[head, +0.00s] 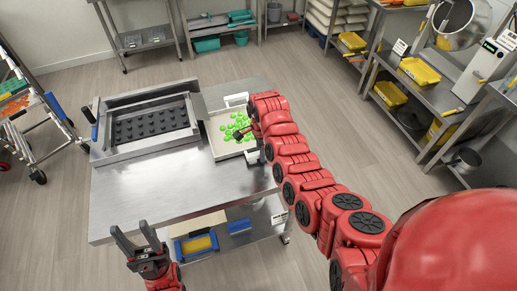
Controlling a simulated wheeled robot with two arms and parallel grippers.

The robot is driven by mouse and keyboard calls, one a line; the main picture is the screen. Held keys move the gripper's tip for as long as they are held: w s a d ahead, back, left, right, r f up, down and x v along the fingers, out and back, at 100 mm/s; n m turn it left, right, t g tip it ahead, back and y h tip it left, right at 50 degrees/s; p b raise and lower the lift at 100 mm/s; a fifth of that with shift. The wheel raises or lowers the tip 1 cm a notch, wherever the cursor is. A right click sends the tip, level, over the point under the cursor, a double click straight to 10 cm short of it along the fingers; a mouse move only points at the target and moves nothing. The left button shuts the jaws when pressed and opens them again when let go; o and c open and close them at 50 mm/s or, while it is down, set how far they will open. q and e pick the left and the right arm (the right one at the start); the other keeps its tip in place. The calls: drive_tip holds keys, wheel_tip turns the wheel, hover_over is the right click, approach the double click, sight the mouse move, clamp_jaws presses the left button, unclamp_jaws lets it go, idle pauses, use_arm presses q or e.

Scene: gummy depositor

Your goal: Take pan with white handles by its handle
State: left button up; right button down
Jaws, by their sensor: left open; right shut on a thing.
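The pan with white handles (216,146) is a pale shallow tray on the steel table, holding several bright green gummies. One white handle (236,99) shows at its far side and another at its near side. My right arm reaches over the pan's right side, and my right gripper (257,144) is shut at the near handle; the arm partly hides the grip and the pan's right edge. My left gripper (133,231) is open and empty, in front of the table's near edge at the lower left.
A metal frame with a dark mould (150,124) sits left of the pan on the steel table (150,199). The table's front part is bare. A lower shelf holds a blue and yellow tray (197,244). A wheeled rack stands left; shelves with yellow bins (420,71) stand right.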

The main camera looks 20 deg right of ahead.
drive_tip(key=shift+r+b, duration=0.5)
drive_tip(key=shift+w+r+b, duration=0.1)
drive_tip(key=shift+r+b, duration=0.5)
drive_tip(key=shift+r, duration=0.05)
drive_tip(key=shift+s+r+p, duration=0.35)
drive_tip(key=shift+r+p, duration=0.05)
drive_tip(key=shift+r, duration=0.2)
drive_tip(key=s+p, duration=0.4)
drive_tip(key=s, duration=0.2)
drive_tip(key=shift+s+p, duration=0.4)
drive_tip(key=s+p, duration=0.1)
drive_tip(key=s, duration=0.9)
drive_tip(key=shift+s+d+f+p, duration=0.15)
drive_tip(key=shift+s+d+p, duration=0.15)
drive_tip(key=shift+s, duration=0.1)
drive_tip(key=c, duration=1.2)
unclamp_jaws()
clamp_jaws()
